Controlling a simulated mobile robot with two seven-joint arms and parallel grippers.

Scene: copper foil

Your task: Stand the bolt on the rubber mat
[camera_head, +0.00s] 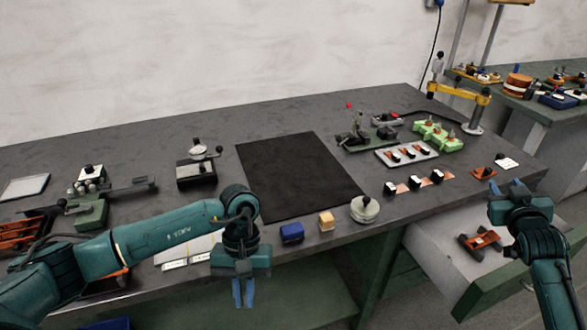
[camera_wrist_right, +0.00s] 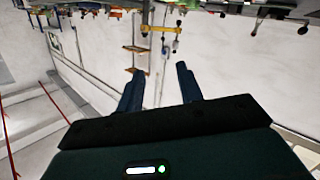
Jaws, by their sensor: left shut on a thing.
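The black rubber mat (camera_head: 300,172) lies flat and bare in the middle of the bench. My left gripper (camera_head: 243,293) points down in front of the bench's front edge, nearer than the mat and left of its near end. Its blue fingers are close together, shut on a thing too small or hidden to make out. I cannot pick out the bolt for certain in either view. My right gripper (camera_head: 507,190) is over the open drawer at the right. In the right wrist view its fingers (camera_wrist_right: 160,85) are wide apart with nothing between them.
A small device (camera_head: 196,170) stands left of the mat. Fixtures and a white tray (camera_head: 406,153) are to its right. The drawer (camera_head: 440,262) juts out.

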